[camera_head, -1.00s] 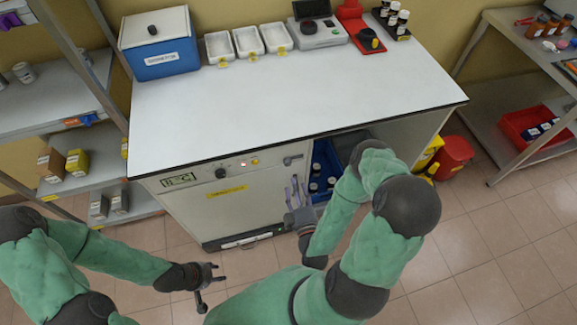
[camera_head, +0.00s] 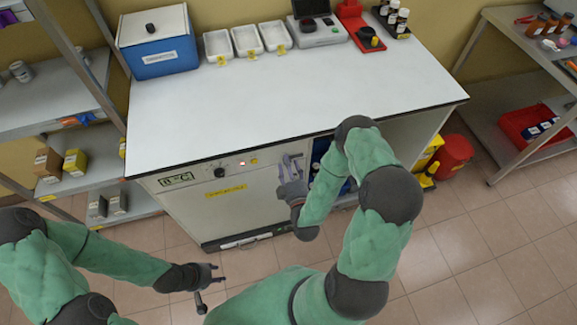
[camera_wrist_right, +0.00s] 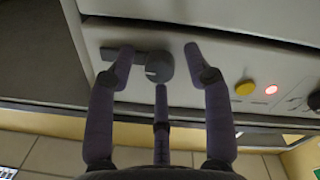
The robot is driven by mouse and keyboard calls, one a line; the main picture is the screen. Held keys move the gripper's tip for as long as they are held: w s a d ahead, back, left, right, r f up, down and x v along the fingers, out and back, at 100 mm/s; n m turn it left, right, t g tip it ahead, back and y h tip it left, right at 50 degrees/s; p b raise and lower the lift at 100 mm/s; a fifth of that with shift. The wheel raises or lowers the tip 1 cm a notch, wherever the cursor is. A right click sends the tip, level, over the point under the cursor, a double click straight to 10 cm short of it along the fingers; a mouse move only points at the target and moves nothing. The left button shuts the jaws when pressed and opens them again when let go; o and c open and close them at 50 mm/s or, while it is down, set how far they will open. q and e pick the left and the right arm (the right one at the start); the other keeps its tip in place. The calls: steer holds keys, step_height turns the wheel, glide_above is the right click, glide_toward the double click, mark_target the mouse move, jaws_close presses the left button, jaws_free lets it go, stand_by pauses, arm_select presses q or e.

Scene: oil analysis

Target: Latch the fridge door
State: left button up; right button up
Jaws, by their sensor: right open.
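The fridge is a white unit under the counter, and its door (camera_head: 240,209) looks closed. Its latch, a dark round pivot with a short flat bar (camera_wrist_right: 157,67), sits on the upper panel in the right wrist view, the bar pointing left. My right gripper (camera_head: 289,167) is at the panel's upper right corner and hides the latch in the head view. In the wrist view my right gripper (camera_wrist_right: 160,75) is open, its fingers on either side of the latch; contact is unclear. My left gripper (camera_head: 212,283) is open and empty, low in front of the fridge.
A black knob (camera_head: 219,171), a red lamp (camera_head: 242,163) and a yellow button (camera_wrist_right: 245,88) are on the same panel. Right of the fridge is an open bay with blue crates, partly behind my right arm. The floor (camera_head: 470,240) at the right is clear.

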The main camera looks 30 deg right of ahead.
jaws_close()
steer(key=shift+m, duration=0.3)
steer(key=shift+m+g+y, duration=0.3)
steer(key=shift+m+y, duration=0.1)
steer(key=shift+m, duration=7.9)
